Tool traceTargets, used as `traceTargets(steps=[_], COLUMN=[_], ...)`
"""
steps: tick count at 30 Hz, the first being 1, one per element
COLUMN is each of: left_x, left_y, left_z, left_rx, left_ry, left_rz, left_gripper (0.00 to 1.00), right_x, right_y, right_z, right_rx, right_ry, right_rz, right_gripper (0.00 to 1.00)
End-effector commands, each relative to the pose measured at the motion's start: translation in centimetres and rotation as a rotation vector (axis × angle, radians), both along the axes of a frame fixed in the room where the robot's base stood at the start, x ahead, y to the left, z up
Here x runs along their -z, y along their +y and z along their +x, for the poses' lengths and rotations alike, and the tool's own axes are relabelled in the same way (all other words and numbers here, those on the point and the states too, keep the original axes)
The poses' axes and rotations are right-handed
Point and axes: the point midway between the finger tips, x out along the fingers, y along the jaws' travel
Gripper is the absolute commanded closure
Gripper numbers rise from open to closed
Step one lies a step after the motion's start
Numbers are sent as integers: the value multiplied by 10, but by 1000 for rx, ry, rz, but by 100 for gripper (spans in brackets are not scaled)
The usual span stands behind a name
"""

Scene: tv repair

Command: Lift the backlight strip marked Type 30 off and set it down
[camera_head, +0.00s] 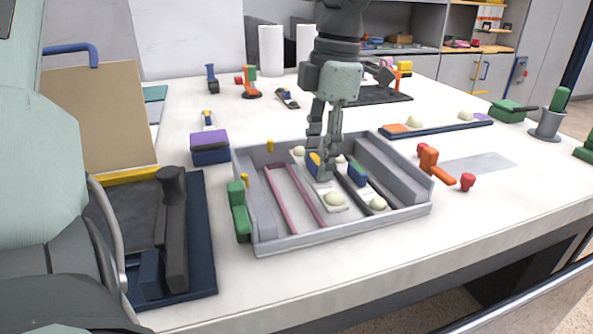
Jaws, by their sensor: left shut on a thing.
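A shallow grey tray (345,236) holds pale backlight strips with cream domes. My left gripper (319,177) points down into the tray, shut on the left pale strip (329,206) near its middle, by a yellow and blue piece (315,161). A second domed strip (370,196) lies just right of it, with a blue and green block (357,173) on it. No type marking is legible. The fingers hide part of the held strip, and I cannot tell whether it is clear of the tray floor. My right gripper is not in view.
A navy mat (203,250) with dark tools lies left of the tray. A purple-topped box (210,148) stands behind-left. An orange-handled tool (434,164) is close on the right. The front-right tabletop is clear.

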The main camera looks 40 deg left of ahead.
Motion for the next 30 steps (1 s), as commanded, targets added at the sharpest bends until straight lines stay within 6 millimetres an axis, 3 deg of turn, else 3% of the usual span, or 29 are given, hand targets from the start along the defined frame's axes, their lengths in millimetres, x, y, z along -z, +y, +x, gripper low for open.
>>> traceTargets(steps=[6, 15, 30], left_x=[-20, -41, -48], left_y=[-18, -36, -43], left_z=[36, 71, 83], left_rx=[-1, -2, 0], left_ry=[2, 5, 6], left_rz=[5, 4, 2], left_gripper=[100, 100, 100], right_x=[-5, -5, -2], right_y=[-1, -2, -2], right_z=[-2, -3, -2], right_rx=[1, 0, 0], right_ry=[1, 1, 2], right_rz=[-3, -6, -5], right_gripper=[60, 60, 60])
